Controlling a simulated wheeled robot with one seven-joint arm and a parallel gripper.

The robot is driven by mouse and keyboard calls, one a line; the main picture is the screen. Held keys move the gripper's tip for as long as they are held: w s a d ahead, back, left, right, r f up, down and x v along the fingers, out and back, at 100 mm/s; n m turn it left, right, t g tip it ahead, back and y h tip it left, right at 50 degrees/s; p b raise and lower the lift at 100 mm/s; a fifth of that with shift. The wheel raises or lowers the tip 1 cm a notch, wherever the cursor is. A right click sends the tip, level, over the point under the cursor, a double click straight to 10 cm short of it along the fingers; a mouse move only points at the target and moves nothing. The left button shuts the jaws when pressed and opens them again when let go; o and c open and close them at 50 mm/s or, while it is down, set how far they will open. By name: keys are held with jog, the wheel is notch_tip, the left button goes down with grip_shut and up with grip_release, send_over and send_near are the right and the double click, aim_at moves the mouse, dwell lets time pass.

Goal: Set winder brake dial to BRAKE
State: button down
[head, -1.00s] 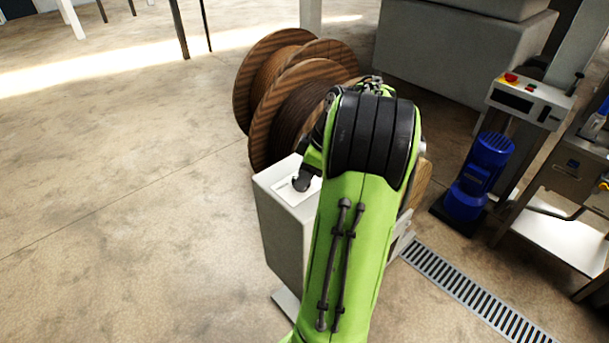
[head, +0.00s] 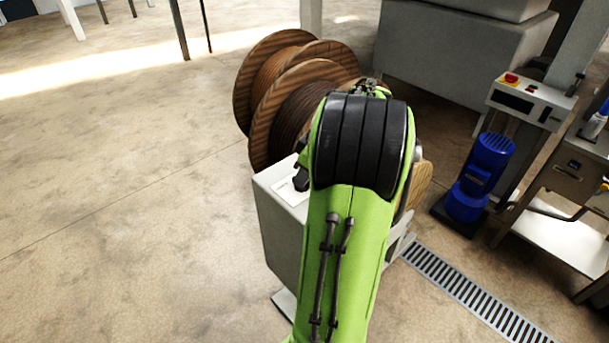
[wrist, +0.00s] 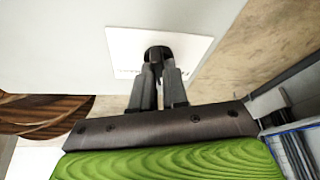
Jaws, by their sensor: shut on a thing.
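The winder brake dial (wrist: 158,52) is a small black knob on a white label plate (wrist: 122,42) in the wrist view. The plate is fixed to a pale grey cabinet, which stands left of my green arm in the head view (head: 283,235). My gripper (wrist: 159,68) is shut on the dial, with one finger on each side of it. Some lettering on the plate shows beside the fingers but is too small and covered to read, so the dial's setting cannot be told. In the head view my arm hides most of the plate and the fingertips.
Large wooden cable reels (head: 290,95) stand just behind the cabinet. A blue motor (head: 480,178) and a control box (head: 530,103) with a red button are on the right. A floor drain grate (head: 470,292) runs at lower right. Open floor lies to the left.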

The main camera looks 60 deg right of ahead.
jog(key=m, duration=0.1)
jog(key=m+h, duration=0.1)
jog(key=m, duration=0.1)
jog(key=m+h+b, duration=0.1)
jog(key=m, duration=0.1)
jog(key=shift+a, duration=0.25)
jog(key=m+h, duration=0.1)
jog(key=m, duration=0.1)
jog(key=m+g+h, duration=0.1)
jog(key=m, duration=0.2)
jog(key=shift+w+a, duration=0.1)
jog(key=shift+m+g, duration=0.3)
jog(key=shift+m, duration=0.2)
jog(key=c, duration=1.1)
grip_release()
jog(key=shift+c, duration=0.2)
jog(key=shift+r, duration=0.1)
jog(key=p+v, duration=0.4)
jog(key=v, duration=1.1)
jog(key=shift+s+r, duration=0.2)
jog(key=shift+r, duration=0.05)
